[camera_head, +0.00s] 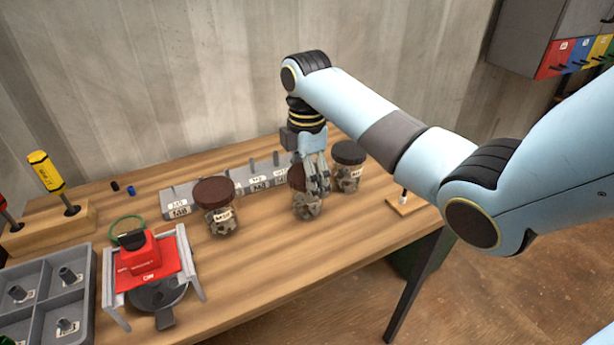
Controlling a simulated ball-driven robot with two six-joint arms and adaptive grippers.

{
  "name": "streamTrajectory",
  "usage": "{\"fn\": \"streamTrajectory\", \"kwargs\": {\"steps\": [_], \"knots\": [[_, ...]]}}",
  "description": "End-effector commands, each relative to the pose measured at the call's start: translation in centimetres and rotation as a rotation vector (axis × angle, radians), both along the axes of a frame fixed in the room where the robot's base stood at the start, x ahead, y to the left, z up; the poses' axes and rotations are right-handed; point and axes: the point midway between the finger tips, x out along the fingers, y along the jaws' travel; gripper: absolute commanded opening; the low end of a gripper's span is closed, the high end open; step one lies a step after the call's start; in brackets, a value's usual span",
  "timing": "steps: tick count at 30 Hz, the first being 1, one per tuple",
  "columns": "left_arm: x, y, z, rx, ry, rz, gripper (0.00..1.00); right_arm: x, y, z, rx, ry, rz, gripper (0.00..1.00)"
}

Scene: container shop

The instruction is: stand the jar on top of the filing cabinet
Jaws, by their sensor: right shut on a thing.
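Three glass jars with brown or dark lids stand in a row on the wooden workbench. My right gripper (318,178) reaches down from above and is shut on the middle jar (306,206), which has a brown lid partly covered by the fingers. This jar is upright and at or very near the bench top; I cannot tell if it touches. A left jar (222,219) and a right jar (347,178) stand beside it. No filing cabinet can be made out for certain; a grey cabinet (526,32) with coloured fronts is at the top right. My left gripper is out of view.
Grey labelled blocks (179,206) stand behind the jars. A red item on a grey stand (112,298), a grey divided tray (42,293) and a wooden tool holder (25,240) fill the bench's left. A small wooden stand (409,207) is at the right. The front middle of the bench (285,265) is clear.

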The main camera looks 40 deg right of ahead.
Motion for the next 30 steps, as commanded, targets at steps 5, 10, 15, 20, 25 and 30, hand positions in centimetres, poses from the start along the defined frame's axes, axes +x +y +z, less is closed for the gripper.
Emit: {"fn": "streamTrajectory", "kwargs": {"steps": [5,10,15,20,25,30], "knots": [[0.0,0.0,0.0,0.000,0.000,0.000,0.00,0.0,0.0,0.0,0.000,0.001,0.000,0.94],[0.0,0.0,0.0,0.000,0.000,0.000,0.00,0.0,0.0,0.0,0.000,0.001,0.000,1.00],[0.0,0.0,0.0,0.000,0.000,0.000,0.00,0.0,0.0,0.1,0.000,0.000,0.000,1.00],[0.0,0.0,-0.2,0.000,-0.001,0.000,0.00,0.1,0.0,1.9,0.000,-0.003,0.000,1.00],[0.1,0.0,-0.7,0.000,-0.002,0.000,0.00,0.2,-0.1,5.8,-0.001,-0.006,0.000,1.00],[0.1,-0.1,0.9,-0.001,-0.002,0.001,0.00,0.1,0.0,10.3,0.000,-0.002,0.000,1.00]]}}
